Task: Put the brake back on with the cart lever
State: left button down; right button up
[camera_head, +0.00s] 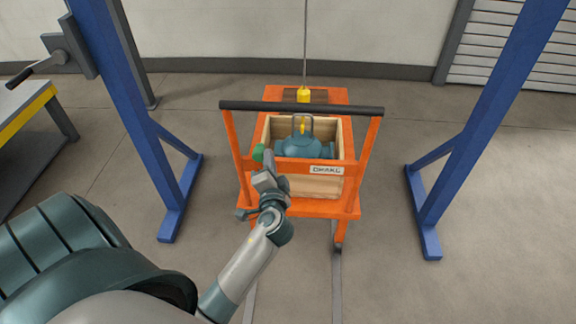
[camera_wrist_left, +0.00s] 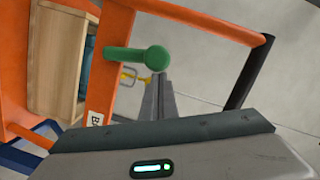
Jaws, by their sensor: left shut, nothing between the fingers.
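The orange cart (camera_head: 350,211) stands between two blue uprights, with a dark push bar across its near side. A white label plate (camera_head: 326,170) with dark lettering is on its near crossbar. The cart lever's green knob (camera_head: 258,153) shows at the left of the crossbar. In the left wrist view the green lever (camera_wrist_left: 150,57) juts out sideways from an orange post. My left gripper (camera_head: 268,160) is shut and empty, its fingertips close beside the knob. My right gripper is out of view.
A wooden crate (camera_head: 312,187) on the cart holds a teal pump (camera_head: 302,147). A yellow hook block (camera_head: 303,95) hangs on a cable above. The blue uprights (camera_head: 500,100) flank the cart with open floor between. Rails run under the cart. A bench (camera_head: 30,130) stands at left.

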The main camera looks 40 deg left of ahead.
pick_arm(q)
jog(key=shift+s+a+n, duration=0.6)
jog(key=shift+a+n, duration=0.3)
jog(key=s+a+f+n+h+p, duration=0.2)
jog(key=s+a+f+n, duration=0.1)
jog(key=a+n, duration=0.3)
jog(key=shift+s+f+n+t+h+p, duration=0.35)
jog(key=shift+s+n+h+p, duration=0.1)
jog(key=shift+n, duration=0.35)
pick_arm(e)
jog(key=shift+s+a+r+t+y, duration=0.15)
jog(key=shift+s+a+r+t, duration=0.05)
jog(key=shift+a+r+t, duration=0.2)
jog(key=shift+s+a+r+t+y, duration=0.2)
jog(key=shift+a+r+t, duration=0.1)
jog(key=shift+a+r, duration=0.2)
pick_arm(q)
jog(key=shift+f, duration=0.1)
